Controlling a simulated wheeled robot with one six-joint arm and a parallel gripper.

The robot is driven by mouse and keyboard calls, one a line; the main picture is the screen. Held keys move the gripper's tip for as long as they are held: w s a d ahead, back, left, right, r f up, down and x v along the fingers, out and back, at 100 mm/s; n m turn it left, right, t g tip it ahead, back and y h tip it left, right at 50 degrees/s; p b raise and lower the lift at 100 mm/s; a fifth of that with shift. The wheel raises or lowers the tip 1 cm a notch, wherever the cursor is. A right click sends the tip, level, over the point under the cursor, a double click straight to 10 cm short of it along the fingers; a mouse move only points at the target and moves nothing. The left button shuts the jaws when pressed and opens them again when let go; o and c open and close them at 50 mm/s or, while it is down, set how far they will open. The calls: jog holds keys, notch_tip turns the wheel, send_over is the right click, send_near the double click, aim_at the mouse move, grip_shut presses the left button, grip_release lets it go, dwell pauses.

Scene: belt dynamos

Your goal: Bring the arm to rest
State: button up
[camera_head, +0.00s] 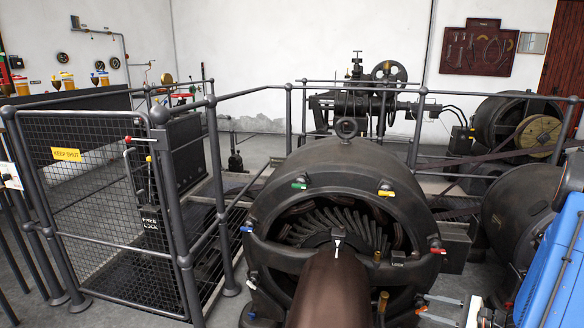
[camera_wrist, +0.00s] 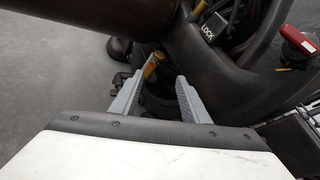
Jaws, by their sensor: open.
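My gripper (camera_head: 424,306) is at the lower right of the head view, beside the lower right rim of the large dark dynamo (camera_head: 335,170). In the wrist view my gripper (camera_wrist: 161,77) has its two grey fingers spread, with nothing held between them. A brass handle (camera_wrist: 152,68) shows just past the fingertips, seemingly apart from them; it also shows in the head view (camera_head: 382,303). A LOCK plate (camera_wrist: 208,32) and a red-handled lever (camera_wrist: 297,40) are on the dynamo's rim.
The brown shaft (camera_head: 330,285) comes forward from the dynamo. A mesh gate (camera_head: 100,200) with a KEEP SHUT sign (camera_head: 66,154) and grey railings stand left. More machines with belts (camera_head: 500,120) stand at right. Bare floor (camera_wrist: 50,90) shows left of my gripper in the wrist view.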

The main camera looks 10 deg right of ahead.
jog(key=s+a+r+n+g, duration=0.4)
jog(key=a+r+n, duration=0.2)
jog(key=a+r, duration=0.3)
jog(key=s+a+r+n+g, duration=0.45)
jog(key=a+r+n, duration=0.2)
jog(key=a, duration=0.55)
jog(key=s+a+r+n+t+h, duration=0.2)
jog(key=s+r+n+h, duration=0.7)
jog(key=s, duration=0.8)
jog(key=shift+a+r+n, duration=0.75)
jog(key=shift+r, duration=1.15)
jog(key=shift+s+t, duration=0.1)
jog(key=shift+t, duration=0.15)
